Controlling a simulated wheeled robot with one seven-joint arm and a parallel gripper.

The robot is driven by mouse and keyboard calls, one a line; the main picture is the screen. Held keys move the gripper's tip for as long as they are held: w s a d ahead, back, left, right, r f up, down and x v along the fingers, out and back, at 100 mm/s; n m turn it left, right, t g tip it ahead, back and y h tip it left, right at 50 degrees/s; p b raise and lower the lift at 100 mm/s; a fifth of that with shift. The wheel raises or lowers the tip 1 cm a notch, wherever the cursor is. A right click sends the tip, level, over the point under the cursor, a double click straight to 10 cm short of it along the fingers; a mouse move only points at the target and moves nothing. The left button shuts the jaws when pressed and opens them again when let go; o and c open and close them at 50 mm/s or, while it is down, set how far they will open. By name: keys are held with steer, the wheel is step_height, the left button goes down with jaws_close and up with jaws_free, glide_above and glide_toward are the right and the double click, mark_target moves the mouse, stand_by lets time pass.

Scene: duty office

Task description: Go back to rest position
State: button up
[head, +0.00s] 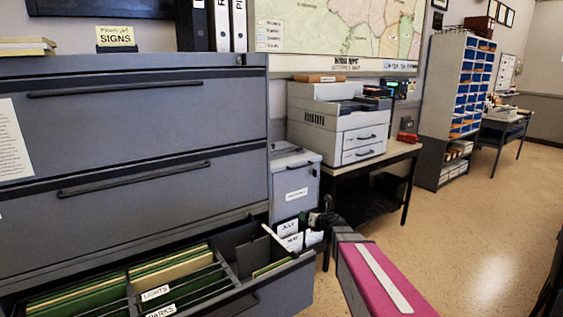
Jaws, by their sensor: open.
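My gripper (322,217) shows small and dark at the end of my arm, just right of the open bottom drawer (285,288) of a grey filing cabinet (140,125). It is small and partly hidden by my arm, and I see nothing held in it. The drawer holds green and cream folders (165,275), with label tabs reading "LIGHTS" and "PARKS". Its right section holds a few more folders and a divider. White labelled cards (290,240) show just behind the gripper.
A small grey cabinet (294,185) stands behind the gripper. A printer (335,125) sits on a table (385,160) to its right. A shelf unit with blue bins (455,95) and a desk stand farther back. The floor (470,230) at right is largely clear.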

steer(key=s+d+f+m+g+h, duration=0.15)
steer(key=s+d+m+h, duration=0.35)
steer(key=m, duration=0.8)
steer(key=s+d+f+m+g+h, duration=0.1)
steer(key=s+d+f+m+h, duration=0.15)
steer(key=d+m+h, duration=0.75)
steer(key=s+a+f+m+g+y, duration=0.2)
steer(key=s+a+m+g+y, duration=0.1)
steer(key=s+m, duration=0.4)
steer(key=s+a+f+m+g+y, duration=0.3)
steer(key=s+a+m+g, duration=0.2)
steer(key=s, duration=0.7)
steer(key=m+g, duration=0.2)
steer(key=m, duration=0.1)
steer(key=shift+y, duration=0.4)
steer(key=shift+d, duration=0.1)
